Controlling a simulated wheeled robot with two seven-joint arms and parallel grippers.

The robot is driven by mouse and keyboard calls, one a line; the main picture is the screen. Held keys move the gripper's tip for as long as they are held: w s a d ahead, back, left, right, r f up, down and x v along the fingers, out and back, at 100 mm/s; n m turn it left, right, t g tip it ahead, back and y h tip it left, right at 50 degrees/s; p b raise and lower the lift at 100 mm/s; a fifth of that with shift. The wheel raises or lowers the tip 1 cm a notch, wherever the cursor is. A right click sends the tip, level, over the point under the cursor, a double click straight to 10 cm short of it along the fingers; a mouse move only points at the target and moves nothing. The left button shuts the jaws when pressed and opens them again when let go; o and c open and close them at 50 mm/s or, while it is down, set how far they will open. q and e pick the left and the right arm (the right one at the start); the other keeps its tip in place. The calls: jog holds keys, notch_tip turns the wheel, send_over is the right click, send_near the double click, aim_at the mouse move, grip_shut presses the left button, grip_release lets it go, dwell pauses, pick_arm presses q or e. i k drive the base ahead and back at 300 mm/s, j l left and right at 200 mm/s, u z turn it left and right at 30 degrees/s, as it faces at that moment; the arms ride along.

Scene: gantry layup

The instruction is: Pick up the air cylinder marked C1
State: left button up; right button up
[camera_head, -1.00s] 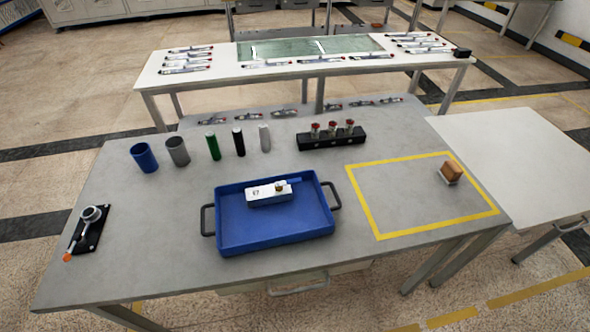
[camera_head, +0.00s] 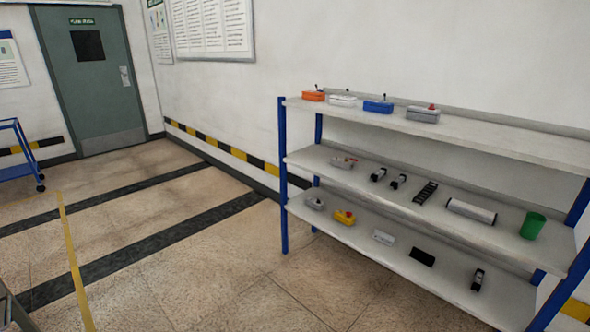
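No marking C1 can be read in the head view. Several small items lie on the middle board of a shelf rack (camera_head: 460,238). Two short dark-and-silver pieces, one (camera_head: 378,174) left of the other (camera_head: 398,181), lie side by side there. A longer pale cylinder with dark ends (camera_head: 471,210) lies on its side further right. A similar small dark-and-silver piece (camera_head: 478,279) is on the bottom board. I cannot tell which, if any, is the air cylinder C1. Neither of my grippers is in view.
The top board holds orange (camera_head: 313,96), white (camera_head: 342,100), blue (camera_head: 378,106) and grey (camera_head: 423,114) boxes. A green cup (camera_head: 534,226) stands on the middle board. A blue cart (camera_head: 20,150) is far left, near a closed door (camera_head: 90,80). The floor before the rack is clear.

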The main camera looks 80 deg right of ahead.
aim_at(374, 178)
jog(key=z, duration=3.35)
